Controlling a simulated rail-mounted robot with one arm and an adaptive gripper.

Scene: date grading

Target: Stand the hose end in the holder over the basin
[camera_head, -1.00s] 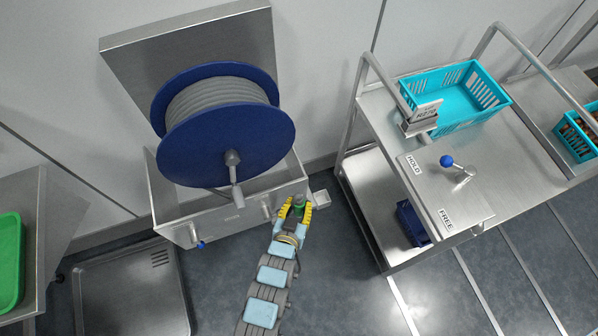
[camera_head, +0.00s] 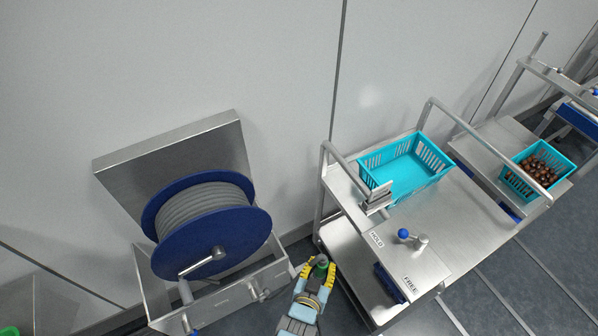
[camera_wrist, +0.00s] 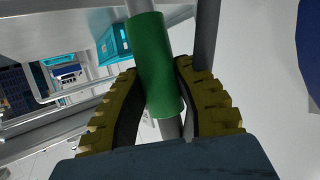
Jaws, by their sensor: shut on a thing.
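My gripper (camera_head: 316,272) is shut around a green sleeve on the hose end (camera_head: 321,261), just right of the basin's right corner. In the wrist view the green sleeve (camera_wrist: 155,62) sits between the yellow ridged fingers of my gripper (camera_wrist: 157,78), with grey pipe showing above and below it. The steel basin (camera_head: 235,294) is on the wall under the blue hose reel (camera_head: 215,243). A small bracket (camera_head: 259,290) is on the basin's front right; I cannot tell whether it is the holder. The hose's run from the reel is not clear.
A steel cart (camera_head: 440,235) with a turquoise basket (camera_head: 413,172) and a blue-knobbed lever (camera_head: 403,233) stands close to the right of my gripper. Another basket (camera_head: 520,187) holds dates farther right. A reel crank (camera_head: 198,264) sticks out in front of the basin.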

